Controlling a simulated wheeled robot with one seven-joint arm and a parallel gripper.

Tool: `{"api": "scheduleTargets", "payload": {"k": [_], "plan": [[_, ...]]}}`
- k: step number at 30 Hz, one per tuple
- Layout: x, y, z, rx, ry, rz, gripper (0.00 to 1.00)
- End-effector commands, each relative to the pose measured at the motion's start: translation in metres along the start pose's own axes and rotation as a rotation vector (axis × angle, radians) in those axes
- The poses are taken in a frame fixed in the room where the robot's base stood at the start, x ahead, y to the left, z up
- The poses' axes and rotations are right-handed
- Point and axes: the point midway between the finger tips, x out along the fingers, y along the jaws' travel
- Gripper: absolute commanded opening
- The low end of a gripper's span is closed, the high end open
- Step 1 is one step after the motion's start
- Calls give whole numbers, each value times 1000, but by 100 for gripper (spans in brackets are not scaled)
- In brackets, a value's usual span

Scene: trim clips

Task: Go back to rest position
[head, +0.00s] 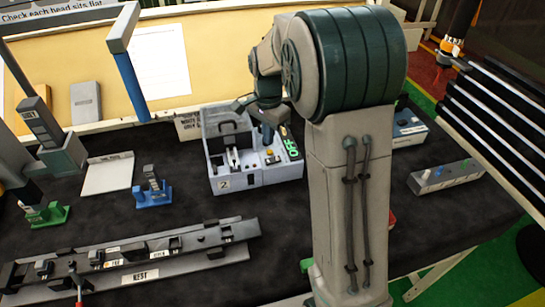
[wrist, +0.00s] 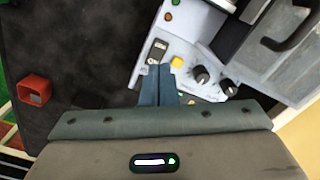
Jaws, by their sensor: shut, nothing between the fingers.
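My gripper (wrist: 159,72) is shut, with its two blue-grey fingertips together and nothing between them. In the wrist view it is over the edge of a light grey machine panel with knobs and buttons. In the head view my arm rises in front of the table and its wrist bends toward the grey machine (head: 228,185) marked 2. My arm hides part of the machine's right side and the table behind it.
A black table holds a long dark rail (head: 150,258), a blue stand (head: 152,190), a green stand (head: 44,214) and a grey control box (head: 446,176) at right. A red hollow block (wrist: 36,90) lies on the table in the wrist view. Dark mat between them is clear.

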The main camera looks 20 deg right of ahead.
Motion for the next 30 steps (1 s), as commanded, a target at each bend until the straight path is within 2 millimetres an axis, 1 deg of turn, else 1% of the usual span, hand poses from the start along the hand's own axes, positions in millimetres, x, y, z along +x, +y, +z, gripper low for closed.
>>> {"api": "scheduleTargets", "payload": {"k": [11,13,17,21,27,30], "plan": [[0,0,0,0,0,0,0],[-7,6,3,-28,4,-11,0],[-26,29,16,-139,18,-44,0],[-45,59,33,-291,43,-81,0],[-62,103,59,-507,93,-123,0],[-67,126,72,-616,123,-139,0]]}}
